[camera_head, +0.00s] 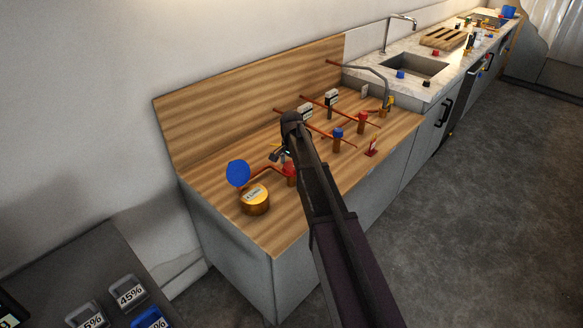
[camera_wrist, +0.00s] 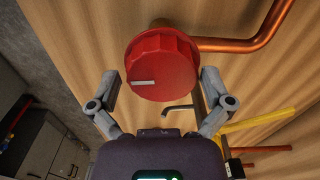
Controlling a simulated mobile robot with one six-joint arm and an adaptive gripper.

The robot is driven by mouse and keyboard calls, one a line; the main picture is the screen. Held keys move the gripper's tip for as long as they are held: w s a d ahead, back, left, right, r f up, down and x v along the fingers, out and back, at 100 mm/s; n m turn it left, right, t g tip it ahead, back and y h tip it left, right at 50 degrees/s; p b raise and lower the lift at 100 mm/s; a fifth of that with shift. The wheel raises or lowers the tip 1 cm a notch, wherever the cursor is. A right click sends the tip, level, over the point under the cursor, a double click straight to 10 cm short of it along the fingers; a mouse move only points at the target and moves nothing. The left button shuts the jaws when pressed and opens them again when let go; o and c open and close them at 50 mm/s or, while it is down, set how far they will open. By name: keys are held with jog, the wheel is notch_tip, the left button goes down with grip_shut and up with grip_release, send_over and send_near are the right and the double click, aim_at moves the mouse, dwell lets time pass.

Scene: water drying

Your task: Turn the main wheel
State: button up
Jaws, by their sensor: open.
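A red ribbed wheel (camera_wrist: 162,66) with a white mark on its face fills the upper middle of the wrist view, on a copper pipe. In the head view a red wheel (camera_head: 289,168) shows partly behind my arm, on the wooden counter. My gripper (camera_wrist: 163,88) is open, with one finger on each side of the wheel's lower part. I cannot tell whether the fingers touch it. In the head view my gripper (camera_head: 279,155) is at the wheel, mostly hidden by my arm.
A brass gauge (camera_head: 255,199) with a blue disc (camera_head: 238,173) stands left of the wheel. Copper pipes with a blue knob (camera_head: 338,133) and another red knob (camera_head: 362,117) lie to the right. A wooden backboard (camera_head: 250,97) rises behind. A yellow bar (camera_wrist: 262,120) shows in the wrist view.

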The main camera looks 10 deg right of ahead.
aim_at(291, 165)
jog(key=shift+n, duration=0.4)
jog(key=n, duration=0.5)
jog(key=shift+n, duration=0.3)
jog(key=n, duration=1.2)
jog(key=shift+n, duration=0.4)
jog(key=n, duration=0.6)
jog(key=shift+r+n, duration=0.2)
jog(key=shift+n, duration=0.3)
notch_tip(291, 165, up, 14)
jog(key=p, duration=1.4)
jog(key=s+f+m+b, duration=0.4)
jog(key=s+m, duration=0.1)
jog(key=s, duration=0.4)
jog(key=s+f+m+b, duration=0.4)
jog(key=s+m, duration=0.2)
jog(key=s, duration=0.4)
jog(key=s+f+m+b, duration=0.4)
jog(key=s+m, duration=0.1)
jog(key=s, duration=0.5)
jog(key=shift+f, duration=0.3)
